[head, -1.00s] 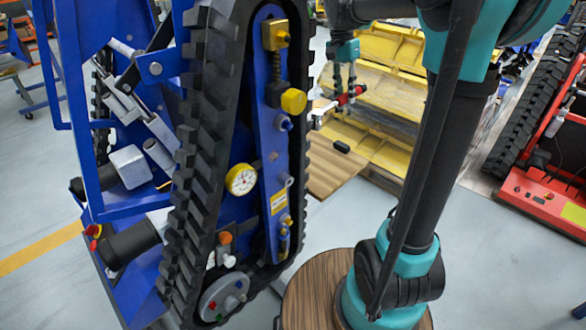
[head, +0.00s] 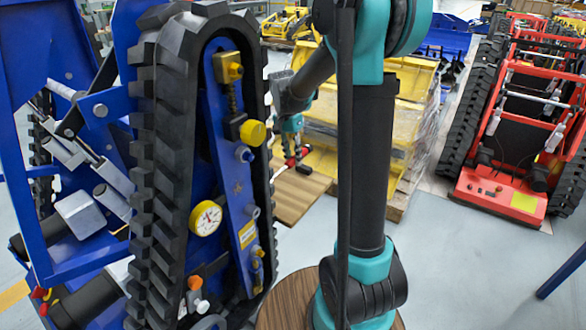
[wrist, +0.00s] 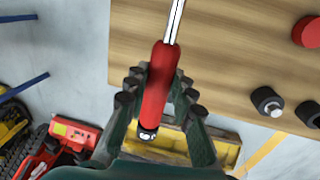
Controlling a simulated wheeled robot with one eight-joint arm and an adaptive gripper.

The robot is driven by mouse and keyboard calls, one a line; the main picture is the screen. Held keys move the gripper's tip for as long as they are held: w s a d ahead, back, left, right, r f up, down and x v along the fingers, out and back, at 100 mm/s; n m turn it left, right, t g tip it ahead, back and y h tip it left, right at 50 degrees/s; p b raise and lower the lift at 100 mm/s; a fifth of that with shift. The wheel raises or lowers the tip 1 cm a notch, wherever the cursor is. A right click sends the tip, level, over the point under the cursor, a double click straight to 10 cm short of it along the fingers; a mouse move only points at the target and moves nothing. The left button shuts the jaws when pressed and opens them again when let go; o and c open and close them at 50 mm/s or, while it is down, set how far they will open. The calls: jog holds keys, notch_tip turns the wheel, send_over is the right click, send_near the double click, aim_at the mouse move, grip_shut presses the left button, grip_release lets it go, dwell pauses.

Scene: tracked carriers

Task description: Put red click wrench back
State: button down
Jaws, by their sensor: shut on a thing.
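The red click wrench (wrist: 157,85) has a red handle and a silver shaft that runs up past the top edge of the wrist view. My gripper (wrist: 160,84) is shut on the handle, one finger on each side. The handle's dark butt end shows between the finger bases. The wrench head is out of frame. In the head view my gripper (head: 291,150) hangs above the wooden surface (head: 290,205), with a little of the red handle (head: 290,163) showing. I cannot tell whether the wrench touches the wood.
Black cylindrical parts (wrist: 267,101) and a red round part (wrist: 307,31) lie on the wood, right of the wrench. A large blue tracked carrier (head: 165,150) stands close at left. A red tracked carrier (head: 500,190) stands at right.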

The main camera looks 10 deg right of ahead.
jog(key=shift+f, duration=2.3)
jog(key=c, duration=1.3)
grip_release()
jog(key=shift+r, duration=0.1)
notch_tip(320, 180, up, 12)
jog(key=w+a+f, duration=0.1)
jog(key=s+d+f+n+t, duration=0.1)
jog(key=s+f+n, duration=0.2)
jog(key=s, duration=0.4)
jog(key=s+d+f+n+t+y, duration=0.1)
jog(key=s+d+f+n+t, duration=0.1)
jog(key=s+f, duration=0.4)
jog(key=s+d+f+n+t, duration=0.2)
jog(key=s+f+n, duration=0.2)
jog(key=s, duration=0.5)
jog(key=shift+f, duration=0.6)
